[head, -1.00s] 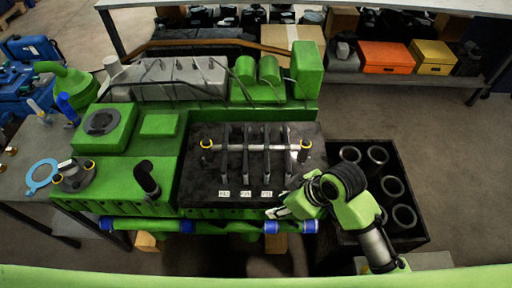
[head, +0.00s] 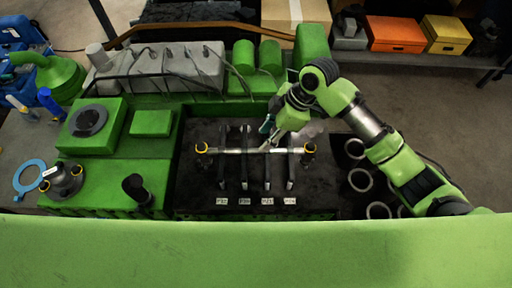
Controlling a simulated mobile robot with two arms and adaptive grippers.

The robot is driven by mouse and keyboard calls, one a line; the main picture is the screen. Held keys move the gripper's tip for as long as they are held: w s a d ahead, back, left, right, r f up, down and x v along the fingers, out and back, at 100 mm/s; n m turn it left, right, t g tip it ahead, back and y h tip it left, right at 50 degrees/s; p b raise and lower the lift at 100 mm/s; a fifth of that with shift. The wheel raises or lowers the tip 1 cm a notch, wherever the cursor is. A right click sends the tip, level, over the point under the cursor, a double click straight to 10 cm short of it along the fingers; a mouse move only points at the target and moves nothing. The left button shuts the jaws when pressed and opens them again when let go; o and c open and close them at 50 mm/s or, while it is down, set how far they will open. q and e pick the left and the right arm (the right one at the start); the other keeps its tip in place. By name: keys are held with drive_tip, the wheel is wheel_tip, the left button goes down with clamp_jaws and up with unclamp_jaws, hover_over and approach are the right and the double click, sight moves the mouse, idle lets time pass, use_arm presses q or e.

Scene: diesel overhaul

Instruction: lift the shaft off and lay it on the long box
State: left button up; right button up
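The silver shaft (head: 235,151) lies level across several dark upright plates in the black recess of the green engine. A dark post with a yellow ring stands at each end, the left one (head: 202,150) and the right one (head: 309,150). My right gripper (head: 267,138) comes down from above at the right half of the shaft, with its fingertips at or just above the rod. The wrist partly hides the fingers, so I cannot tell whether they close on it. My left gripper is not in view. I cannot tell which thing is the long box.
A dark crate with several grey rings (head: 360,180) stands right of the engine, partly behind my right arm. An orange box (head: 395,34), a yellow box (head: 444,34) and a cardboard box (head: 296,13) sit at the back. Small white labels (head: 244,201) lie before the plates.

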sight(257, 149)
drive_tip(key=x, duration=0.3)
drive_tip(key=shift+f, duration=0.1)
drive_tip(key=p+x, duration=0.1)
drive_tip(key=x, duration=0.2)
drive_tip(key=shift+d+f, duration=0.15)
drive_tip(key=p+x, duration=0.1)
drive_tip(key=x, duration=0.2)
drive_tip(key=shift+f, duration=0.4)
clamp_jaws()
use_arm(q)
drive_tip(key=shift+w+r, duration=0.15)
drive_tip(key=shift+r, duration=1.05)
use_arm(e)
drive_tip(key=shift+w+r, duration=0.15)
drive_tip(key=shift+r, duration=0.05)
